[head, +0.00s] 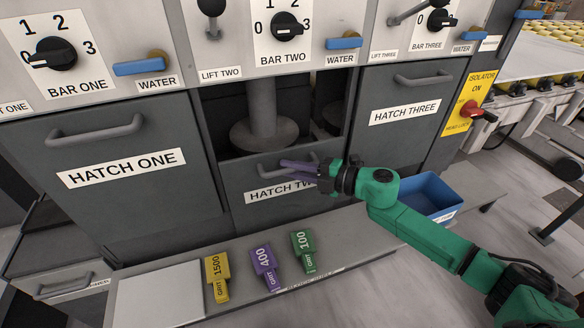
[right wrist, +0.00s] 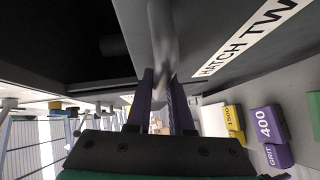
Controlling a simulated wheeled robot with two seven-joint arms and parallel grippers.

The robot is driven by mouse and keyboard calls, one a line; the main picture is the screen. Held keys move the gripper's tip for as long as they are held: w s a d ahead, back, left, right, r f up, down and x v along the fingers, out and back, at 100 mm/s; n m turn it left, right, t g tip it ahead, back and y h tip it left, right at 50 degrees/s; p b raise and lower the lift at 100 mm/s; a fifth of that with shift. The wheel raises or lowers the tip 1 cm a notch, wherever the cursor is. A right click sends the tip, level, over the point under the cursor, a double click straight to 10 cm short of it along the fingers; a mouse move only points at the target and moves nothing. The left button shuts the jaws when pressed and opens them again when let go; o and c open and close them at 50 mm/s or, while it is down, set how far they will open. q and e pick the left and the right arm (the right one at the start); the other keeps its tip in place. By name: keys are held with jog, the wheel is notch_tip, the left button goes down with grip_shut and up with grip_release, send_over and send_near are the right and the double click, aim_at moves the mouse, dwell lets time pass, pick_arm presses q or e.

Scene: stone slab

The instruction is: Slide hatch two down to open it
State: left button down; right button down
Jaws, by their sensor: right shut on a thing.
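Hatch two (head: 234,195) is a dark grey panel with a white label, in the middle of the head view. It sits lower than the hatches on either side, with a dark opening above it. Its bar handle (head: 268,169) runs along its upper part. My right gripper (head: 290,168) reaches in from the right and is shut on the handle. In the right wrist view its purple fingers (right wrist: 162,105) stand on either side of the grey handle (right wrist: 163,45). My left gripper is not in view.
A round grey pad on a shaft (head: 263,133) stands inside the opening. Hatch one (head: 110,150) and hatch three (head: 400,105) flank it, both raised. Yellow (head: 217,276), purple (head: 264,266) and green (head: 303,250) grit blocks lie on the ledge below. A blue bin (head: 430,196) stands right.

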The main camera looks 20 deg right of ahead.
jog(key=c, duration=0.8)
grip_release()
jog(key=shift+s+d, duration=0.2)
jog(key=shift+d, duration=0.1)
jog(key=b+v, duration=0.1)
jog(key=v, duration=1.2)
jog(key=shift+s+d+r, duration=0.2)
jog(key=shift+s+d, duration=0.05)
jog(key=shift+d, duration=0.05)
